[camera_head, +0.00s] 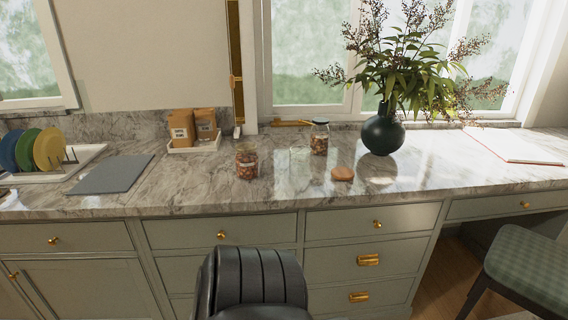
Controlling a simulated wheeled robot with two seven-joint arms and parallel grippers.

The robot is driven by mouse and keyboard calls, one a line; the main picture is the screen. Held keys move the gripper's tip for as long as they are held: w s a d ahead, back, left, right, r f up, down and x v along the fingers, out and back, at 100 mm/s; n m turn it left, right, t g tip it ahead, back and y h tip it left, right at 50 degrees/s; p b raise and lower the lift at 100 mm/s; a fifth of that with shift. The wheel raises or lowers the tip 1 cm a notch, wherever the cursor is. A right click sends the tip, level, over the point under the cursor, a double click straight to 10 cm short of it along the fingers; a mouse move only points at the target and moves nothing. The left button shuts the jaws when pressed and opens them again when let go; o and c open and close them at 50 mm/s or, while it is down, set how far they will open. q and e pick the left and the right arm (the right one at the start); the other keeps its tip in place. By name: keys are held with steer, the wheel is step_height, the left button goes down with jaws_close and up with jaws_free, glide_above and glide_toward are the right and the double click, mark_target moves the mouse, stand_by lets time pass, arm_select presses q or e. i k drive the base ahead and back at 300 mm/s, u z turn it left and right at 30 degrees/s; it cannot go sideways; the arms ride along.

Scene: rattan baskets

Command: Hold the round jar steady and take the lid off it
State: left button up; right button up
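A clear jar with brown contents and a pale label (246,160) stands upright near the middle of the marble counter. A second clear jar with brown contents and a dark top (319,138) stands farther back to its right. I cannot tell which is the round jar. A flat orange-brown round piece (343,173) lies on the counter right of both jars; I cannot tell whether it is a lid. Neither of my grippers is in view, and nothing is seen touching the jars.
A dark round vase with a leafy plant (382,135) stands right of the jars. Two brown packets in a white tray (194,146), a grey board (110,174) and a plate rack (75,167) are on the left. An open book (515,145) lies right. The front counter strip is mostly clear.

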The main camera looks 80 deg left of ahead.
mark_target(247, 167)
steer(key=u, duration=2.25)
